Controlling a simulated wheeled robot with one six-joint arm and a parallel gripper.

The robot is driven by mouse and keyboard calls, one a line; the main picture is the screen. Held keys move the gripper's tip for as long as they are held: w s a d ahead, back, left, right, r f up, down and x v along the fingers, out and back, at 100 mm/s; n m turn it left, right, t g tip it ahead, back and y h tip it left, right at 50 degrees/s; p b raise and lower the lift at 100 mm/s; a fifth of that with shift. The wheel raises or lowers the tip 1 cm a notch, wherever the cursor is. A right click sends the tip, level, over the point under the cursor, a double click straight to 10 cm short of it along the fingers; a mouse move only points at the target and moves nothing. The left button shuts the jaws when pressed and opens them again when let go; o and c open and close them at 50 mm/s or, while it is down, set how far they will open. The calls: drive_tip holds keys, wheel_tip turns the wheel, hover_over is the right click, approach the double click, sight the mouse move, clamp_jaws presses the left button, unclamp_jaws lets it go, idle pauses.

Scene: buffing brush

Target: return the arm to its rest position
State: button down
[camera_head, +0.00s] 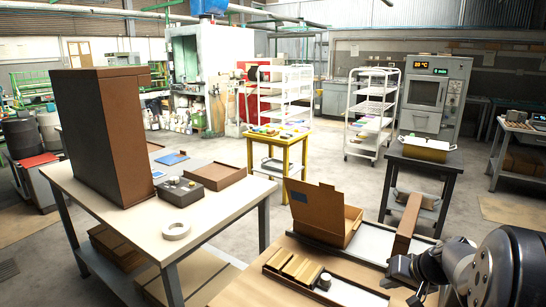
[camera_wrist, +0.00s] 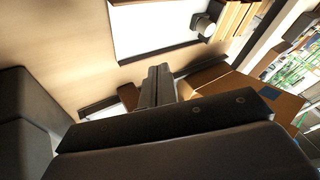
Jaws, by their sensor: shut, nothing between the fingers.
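My arm (camera_head: 490,268) reaches in from the lower right of the head view, over the near table. My gripper (camera_wrist: 158,86) shows in the wrist view with its two dark fingers together and nothing between them. In the head view the gripper end is dark and partly hidden by the arm, close to the right side of the near table. The fingers point out over the table top, beside a white-floored tray (camera_wrist: 150,30) in the wrist view. I cannot tell whether they touch anything.
The near table holds wooden blocks (camera_head: 293,267), a small round brush-like piece (camera_head: 325,281), an open cardboard box (camera_head: 318,213) and a long brown block (camera_head: 408,222). A white-topped table (camera_head: 215,212) with a tall brown box (camera_head: 103,135) stands left. Open floor lies between tables.

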drive_tip(key=w+a+r+n+g+h+p, duration=0.2)
drive_tip(key=w+a+n+g+p, duration=0.4)
drive_tip(key=p, duration=0.4)
drive_tip(key=shift+w+a+r+n+h+p, duration=0.4)
drive_tip(key=shift+w+a+n, duration=0.25)
drive_tip(key=shift+a+n, duration=0.65)
drive_tip(key=shift+a, duration=0.15)
